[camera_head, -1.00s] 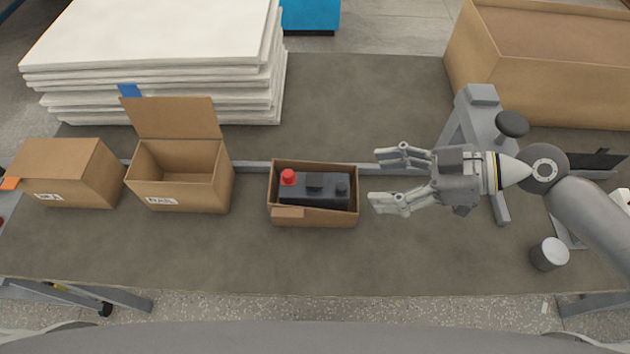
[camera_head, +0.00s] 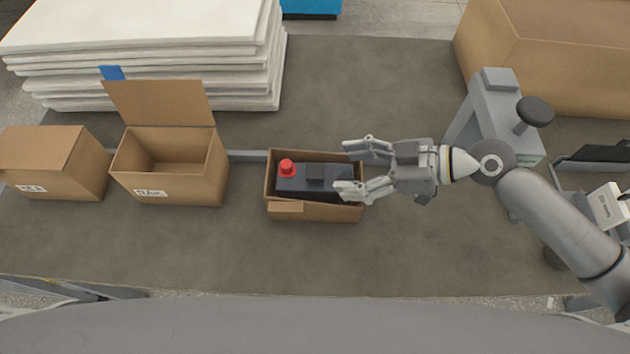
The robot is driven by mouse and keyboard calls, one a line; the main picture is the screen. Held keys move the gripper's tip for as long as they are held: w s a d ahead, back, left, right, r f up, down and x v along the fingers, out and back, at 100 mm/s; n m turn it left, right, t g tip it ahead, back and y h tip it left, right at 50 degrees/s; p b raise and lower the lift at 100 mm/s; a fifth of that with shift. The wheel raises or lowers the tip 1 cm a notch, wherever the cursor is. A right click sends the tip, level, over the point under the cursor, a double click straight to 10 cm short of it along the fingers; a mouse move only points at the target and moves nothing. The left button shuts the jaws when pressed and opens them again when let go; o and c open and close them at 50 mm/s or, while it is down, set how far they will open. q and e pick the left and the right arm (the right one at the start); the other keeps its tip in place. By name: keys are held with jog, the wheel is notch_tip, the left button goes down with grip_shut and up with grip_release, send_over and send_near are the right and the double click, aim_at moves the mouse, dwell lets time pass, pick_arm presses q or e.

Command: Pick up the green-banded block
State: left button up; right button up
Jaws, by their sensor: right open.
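A dark grey block (camera_head: 315,179) with a red round cap (camera_head: 287,167) on its left end lies in a small open cardboard box (camera_head: 335,213). I see no green band on it; its right end is partly hidden by my gripper. My right gripper (camera_head: 343,167) is open and comes in from the right, its fingers pointing left. The fingertips are over the right part of the box, one near the back rim and one over the block's right end. Nothing is between the fingers that I can make out; contact cannot be told. My left gripper is not in view.
An open, empty cardboard box (camera_head: 180,188) and a closed one (camera_head: 60,178) stand to the left. White stacked sheets (camera_head: 150,75) lie behind them. A grey fixture with a dark knob (camera_head: 535,112) and a large carton (camera_head: 550,65) are at the right. The front of the table is clear.

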aim_at(323, 172)
jog(key=p+x, duration=0.2)
jog(key=x, duration=0.3)
jog(key=shift+w+a+r, duration=0.1)
jog(key=shift+r, duration=0.1)
jog(key=shift+a+f, duration=0.25)
jog(key=shift+f, duration=0.2)
grip_shut()
jog(key=shift+r, duration=0.25)
